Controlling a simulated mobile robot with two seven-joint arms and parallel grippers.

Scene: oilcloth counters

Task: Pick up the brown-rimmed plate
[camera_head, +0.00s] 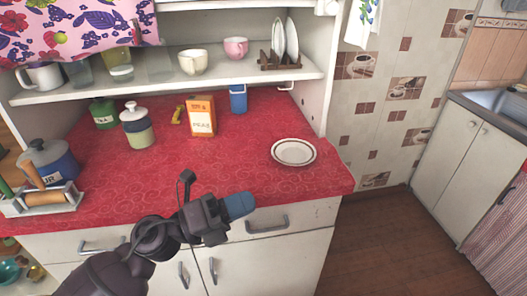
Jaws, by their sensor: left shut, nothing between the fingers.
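The brown-rimmed plate (293,152) is white with a dark brown ring. It lies flat on the red oilcloth counter (240,165), near its right front corner. My left gripper (240,206) is in front of the counter's front edge, to the left of the plate and nearer to me. Its blue-grey fingers are shut and empty, and they are apart from the plate. My right gripper is not in view.
An orange peas box (201,116), a blue cup (238,98) and several canisters stand toward the back and left. A shelf (180,82) with cups and a plate rack (280,60) overhangs the back. The counter around the plate is clear.

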